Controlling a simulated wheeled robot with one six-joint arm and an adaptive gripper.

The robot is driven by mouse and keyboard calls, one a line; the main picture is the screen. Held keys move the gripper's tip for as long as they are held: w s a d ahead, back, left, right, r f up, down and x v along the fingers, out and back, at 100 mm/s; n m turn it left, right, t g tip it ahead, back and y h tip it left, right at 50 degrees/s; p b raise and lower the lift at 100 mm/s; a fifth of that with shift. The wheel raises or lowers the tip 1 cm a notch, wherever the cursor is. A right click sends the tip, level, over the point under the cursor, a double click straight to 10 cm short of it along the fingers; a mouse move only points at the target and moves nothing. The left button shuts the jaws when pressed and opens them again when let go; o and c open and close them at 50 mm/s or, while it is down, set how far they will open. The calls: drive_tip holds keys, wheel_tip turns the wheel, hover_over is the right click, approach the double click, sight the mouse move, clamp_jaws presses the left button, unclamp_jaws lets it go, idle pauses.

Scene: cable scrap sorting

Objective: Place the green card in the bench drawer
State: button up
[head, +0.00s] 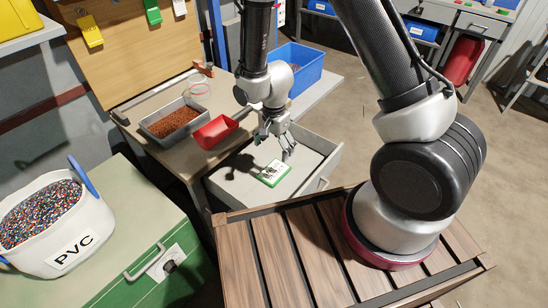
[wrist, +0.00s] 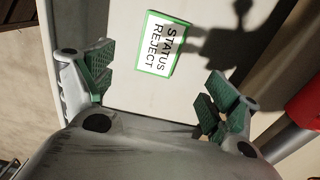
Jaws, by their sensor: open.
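The green card (head: 273,173) lies flat inside the open bench drawer (head: 325,180), on its pale floor. It has a green border and a white face; in the wrist view the card (wrist: 163,43) reads "STATUS REJECT". My gripper (head: 276,147) is above the drawer, just behind the card in the head view. In the wrist view my gripper (wrist: 157,92) has its two fingers wide apart with nothing between them. The card lies beyond the fingertips, apart from them.
A white PVC bag (head: 75,250) sits on a green cabinet (head: 135,230) at left. Concrete floor (head: 515,190) is open at right.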

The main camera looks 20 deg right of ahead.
drive_tip(key=s+d+r+n+t, duration=0.15)
drive_tip(key=d+r, duration=0.35)
drive_tip(key=r, duration=0.7)
drive_tip(key=d+r+n+t, duration=0.1)
drive_tip(key=d+r+n, duration=0.3)
drive_tip(key=r, duration=0.7)
drive_tip(key=s+d+r+n+t, duration=0.1)
drive_tip(key=s+d+r+n, duration=0.1)
drive_tip(key=s+d+r, duration=0.3)
drive_tip(key=s+d+r+n, duration=0.3)
drive_tip(key=s+d+r, duration=0.2)
drive_tip(key=s+r, duration=0.4)
drive_tip(key=s, duration=0.3)
drive_tip(key=shift+d+t, duration=0.2)
drive_tip(key=shift+t, duration=0.15)
drive_tip(key=shift+w, duration=0.1)
